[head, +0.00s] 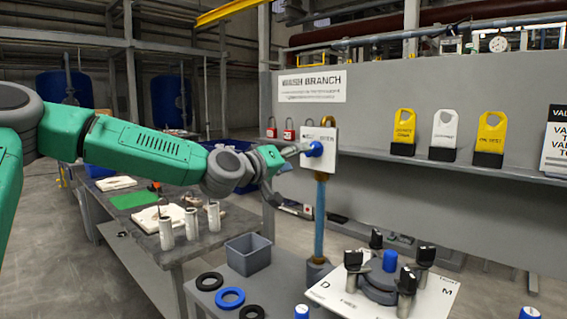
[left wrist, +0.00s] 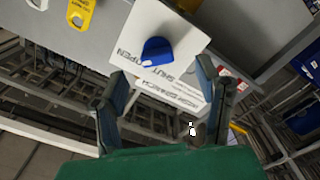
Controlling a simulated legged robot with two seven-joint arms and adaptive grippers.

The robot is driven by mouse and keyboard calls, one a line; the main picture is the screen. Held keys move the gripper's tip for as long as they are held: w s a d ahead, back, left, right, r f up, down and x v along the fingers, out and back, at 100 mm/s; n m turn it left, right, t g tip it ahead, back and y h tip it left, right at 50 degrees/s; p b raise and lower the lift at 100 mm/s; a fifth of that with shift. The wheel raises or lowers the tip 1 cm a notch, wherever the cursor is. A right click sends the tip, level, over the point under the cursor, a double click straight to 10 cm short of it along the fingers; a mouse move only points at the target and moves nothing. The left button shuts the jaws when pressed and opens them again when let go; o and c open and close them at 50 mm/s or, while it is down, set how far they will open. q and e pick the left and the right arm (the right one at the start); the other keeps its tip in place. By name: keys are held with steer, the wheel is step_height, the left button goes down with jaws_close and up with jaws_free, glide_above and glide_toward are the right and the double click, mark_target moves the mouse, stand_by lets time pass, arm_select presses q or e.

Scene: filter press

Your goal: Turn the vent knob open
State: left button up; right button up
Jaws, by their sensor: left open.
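A blue knob (head: 314,149) sits on a white label plate (head: 327,136) on top of a blue upright pipe. In the left wrist view the blue knob (left wrist: 157,50) shows in front, on the white plate (left wrist: 168,22) with the words OPEN and SHUT. My left gripper (head: 290,151) reaches in from the left, close to the knob. In the left wrist view its fingers (left wrist: 162,78) are spread and empty, with the knob beyond and between them. I cannot tell whether a finger touches the plate. My right gripper is not in view.
A grey panel (head: 370,100) with yellow and white tags stands behind. Below are a grey bin (head: 248,254), black and blue rings (head: 230,298), and a white board with black-handled valves (head: 352,259). White cylinders (head: 191,223) stand on the left table.

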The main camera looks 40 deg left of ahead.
arm_select(q)
steer(key=shift+s+a+f, duration=0.1)
steer(key=shift+s+a, duration=0.05)
steer(key=shift+s, duration=1)
steer(key=shift+s+a+f, duration=0.1)
steer(key=shift+s+a, duration=0.05)
steer(key=shift+s, duration=1)
